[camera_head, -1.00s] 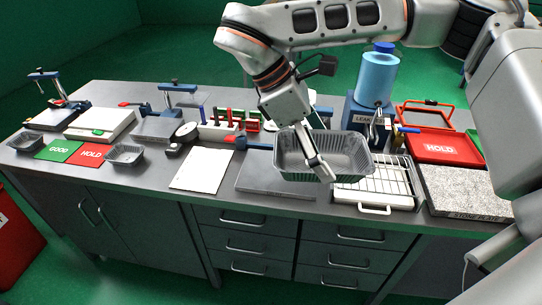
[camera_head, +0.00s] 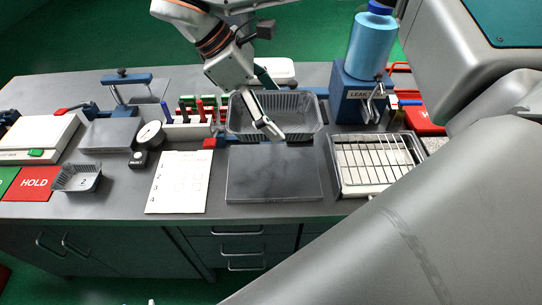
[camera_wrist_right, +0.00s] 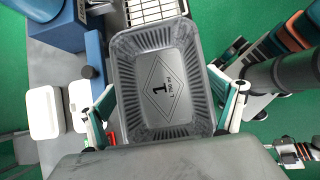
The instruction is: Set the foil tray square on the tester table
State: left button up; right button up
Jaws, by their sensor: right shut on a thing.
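The foil tray (camera_head: 298,124) is a silvery ribbed tray. In the head view it appears behind a flat grey plate (camera_head: 274,184), which looks like the tester table. My right gripper (camera_head: 266,128) is shut on the tray, with one finger showing across its near side. In the right wrist view the tray (camera_wrist_right: 178,112) lies between the two fingers of my gripper (camera_wrist_right: 165,108), its floor marked with a 1 in a diamond. The tray seems held above the bench, but its height is hard to tell. My left gripper is not in view.
A wire rack (camera_head: 385,165) is right of the plate, with a blue leak station (camera_head: 352,97) behind it. A white sheet (camera_head: 180,182) lies to the left. A second, smaller tray (camera_head: 78,178) sits beside the red HOLD mat (camera_head: 34,184). The plate's top is bare.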

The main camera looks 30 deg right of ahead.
aim_at(237, 121)
notch_tip(237, 121, down, 12)
jog(key=shift+r, duration=0.1)
notch_tip(237, 121, down, 4)
jog(key=shift+r+p, duration=0.2)
jog(key=shift+p, duration=0.1)
jog(key=o, duration=0.5)
jog(key=shift+w, duration=0.1)
jog(key=shift+o, duration=0.2)
jog(key=b+v, duration=0.1)
jog(key=v, duration=1.1)
